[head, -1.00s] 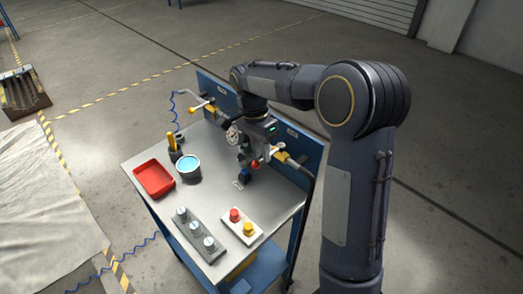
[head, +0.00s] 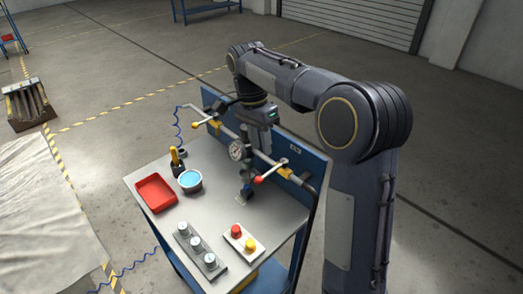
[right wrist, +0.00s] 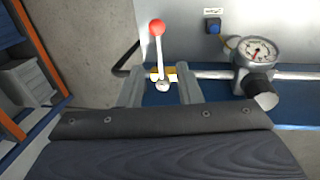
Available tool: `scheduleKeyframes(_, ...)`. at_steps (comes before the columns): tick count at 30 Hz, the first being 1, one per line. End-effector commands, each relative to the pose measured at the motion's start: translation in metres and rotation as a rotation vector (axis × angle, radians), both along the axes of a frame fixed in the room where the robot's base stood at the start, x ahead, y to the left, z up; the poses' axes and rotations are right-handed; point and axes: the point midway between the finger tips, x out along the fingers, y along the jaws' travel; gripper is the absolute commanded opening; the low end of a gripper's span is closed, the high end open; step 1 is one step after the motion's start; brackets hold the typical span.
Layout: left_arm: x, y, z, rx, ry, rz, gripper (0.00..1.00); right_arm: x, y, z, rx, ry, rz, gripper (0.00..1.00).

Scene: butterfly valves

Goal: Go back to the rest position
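My right gripper (head: 250,136) hangs above the pipe at the back of the cart, near the pressure gauge (head: 237,151). In the right wrist view its two fingers (right wrist: 161,88) are apart with nothing held. The red-knobbed lever valve (head: 270,172) stands clear of them in the head view. In the right wrist view this lever (right wrist: 159,52) shows beyond the fingers, between them, and the gauge (right wrist: 256,50) lies to the right. A second valve with a yellow lever (head: 204,121) is on the left of the pipe. My left gripper is not in view.
The cart top (head: 165,225) holds a red tray (head: 156,193), a blue-filled cup (head: 190,181), a grey block with several knobs (head: 200,250) and a red-and-yellow button box (head: 243,240). The blue back panel (head: 296,150) stands close to my right arm.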

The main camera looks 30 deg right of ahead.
Motion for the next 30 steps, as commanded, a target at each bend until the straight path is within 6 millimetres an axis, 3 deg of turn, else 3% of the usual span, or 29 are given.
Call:
scheduleKeyframes(13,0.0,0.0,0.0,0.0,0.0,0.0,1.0,0.0,0.0,0.0,0.0,0.0,0.001,0.32)
scheduleKeyframes(17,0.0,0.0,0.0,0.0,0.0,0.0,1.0,-0.009,-0.003,0.003,0.031,-0.015,0.033,0.32)
scheduleKeyframes(23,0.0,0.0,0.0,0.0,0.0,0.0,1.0,-0.059,-0.009,0.011,0.179,-0.138,0.242,0.32)
scheduleKeyframes(30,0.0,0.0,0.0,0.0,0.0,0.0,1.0,-0.139,0.006,0.009,0.301,-0.386,0.59,0.32)
